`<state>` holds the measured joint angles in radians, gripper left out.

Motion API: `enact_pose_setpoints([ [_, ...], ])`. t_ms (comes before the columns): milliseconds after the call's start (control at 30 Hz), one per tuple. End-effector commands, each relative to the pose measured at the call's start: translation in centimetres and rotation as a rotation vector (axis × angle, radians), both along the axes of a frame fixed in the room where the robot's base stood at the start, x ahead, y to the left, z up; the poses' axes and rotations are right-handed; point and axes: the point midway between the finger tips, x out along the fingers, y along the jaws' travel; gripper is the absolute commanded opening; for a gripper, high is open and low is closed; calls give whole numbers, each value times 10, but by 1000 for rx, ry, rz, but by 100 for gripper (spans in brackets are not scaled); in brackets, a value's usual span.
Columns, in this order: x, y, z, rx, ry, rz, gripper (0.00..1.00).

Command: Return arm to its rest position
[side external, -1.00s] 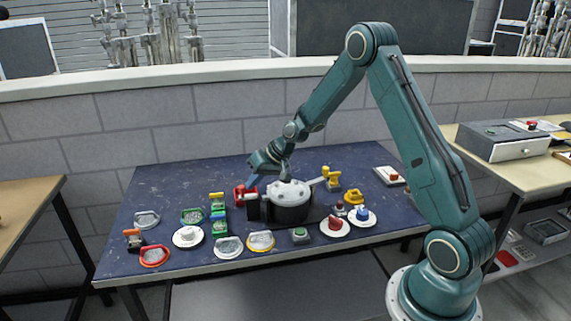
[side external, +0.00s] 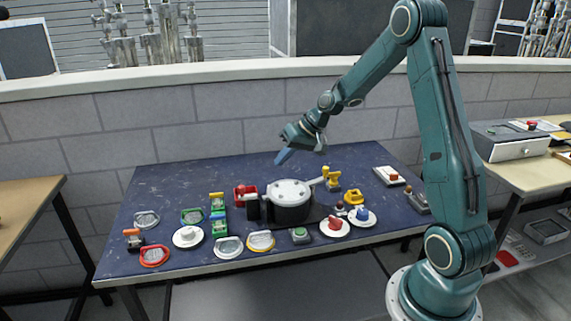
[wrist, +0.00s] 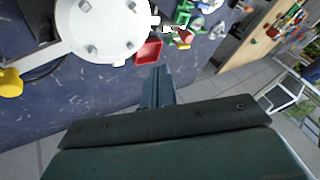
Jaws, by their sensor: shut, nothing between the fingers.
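My gripper (side external: 284,156) is shut and empty. It hangs in the air above the back of the dark blue table (side external: 185,175), up and behind the round pot-like device with a white top (side external: 290,188). In the wrist view my gripper (wrist: 158,88) points over the table's edge area, with the white round top (wrist: 100,28) at upper left. A red box-like piece (side external: 245,196) sits just left of the device, and it also shows in the wrist view (wrist: 148,52), near my fingertips in the picture but apart from them.
Several small items fill the table's front and middle, among them a white plate (side external: 188,236), a red ring (side external: 154,256) and a yellow piece (side external: 332,180). A low wall (side external: 150,120) runs behind the table. A side bench (side external: 520,170) with a grey box stands at right.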

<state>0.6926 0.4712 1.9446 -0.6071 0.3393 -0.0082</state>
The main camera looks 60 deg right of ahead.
Motion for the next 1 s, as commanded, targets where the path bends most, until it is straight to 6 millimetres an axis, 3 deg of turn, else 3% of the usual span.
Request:
enact_pose_setpoints([
  [667, -7, 1, 11, -6, 3, 5, 0],
  [867, -13, 19, 28, -41, 14, 33, 0],
  [1000, -23, 42, 47, -85, 29, 67, 0],
])
